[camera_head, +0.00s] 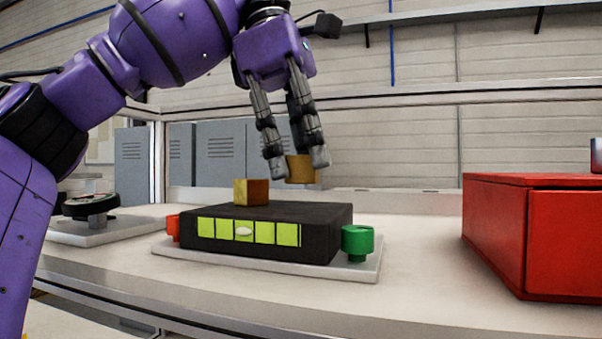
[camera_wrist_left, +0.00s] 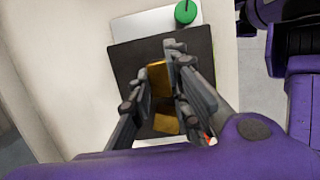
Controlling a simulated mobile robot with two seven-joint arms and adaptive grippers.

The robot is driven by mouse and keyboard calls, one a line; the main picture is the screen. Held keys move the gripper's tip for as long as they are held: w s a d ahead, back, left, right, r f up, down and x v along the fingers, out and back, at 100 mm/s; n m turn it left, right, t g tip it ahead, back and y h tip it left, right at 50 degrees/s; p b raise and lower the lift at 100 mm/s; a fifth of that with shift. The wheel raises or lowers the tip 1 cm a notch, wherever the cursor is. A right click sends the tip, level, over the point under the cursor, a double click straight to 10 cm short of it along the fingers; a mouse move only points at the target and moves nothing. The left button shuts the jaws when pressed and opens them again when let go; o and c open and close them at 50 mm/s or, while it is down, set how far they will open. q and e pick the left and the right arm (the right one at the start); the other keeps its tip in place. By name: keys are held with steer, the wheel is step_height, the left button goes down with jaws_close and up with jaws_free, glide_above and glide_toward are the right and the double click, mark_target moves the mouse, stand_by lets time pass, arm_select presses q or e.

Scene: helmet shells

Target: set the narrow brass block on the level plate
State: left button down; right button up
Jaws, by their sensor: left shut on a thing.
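My left gripper (camera_head: 297,170) is shut on a brass block (camera_head: 301,169) and holds it above the right part of the black level plate (camera_head: 318,213). A gap shows below the block. In the left wrist view the held block (camera_wrist_left: 158,76) is between the fingers. A second brass block (camera_head: 251,192) stands on the plate to the left; it shows below the held one in the wrist view (camera_wrist_left: 165,124). I cannot tell surely which block is narrower. The plate's front has a yellow-green scale with a white bubble (camera_head: 245,231) in its middle cell. My right gripper is not in view.
The plate's unit rests on a white base (camera_head: 335,270) with a red knob (camera_head: 173,228) at left and a green knob (camera_head: 357,243) at right. A red box (camera_head: 560,240) stands at far right. Another device (camera_head: 92,207) stands at left. The bench between base and box is clear.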

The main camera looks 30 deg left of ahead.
mark_target(302, 175)
arm_select(q)
steer(key=shift+a+x, duration=0.15)
steer(key=shift+x, duration=0.55)
steer(key=shift+a+x, duration=0.15)
steer(key=shift+x, duration=0.55)
steer(key=shift+s+f, duration=0.1)
steer(key=shift+f, duration=0.1)
steer(key=c, duration=1.6)
jaws_free()
steer(key=shift+c, duration=0.2)
steer(key=shift+d, duration=0.1)
steer(key=shift+v, duration=3.6)
steer(key=shift+r, duration=0.25)
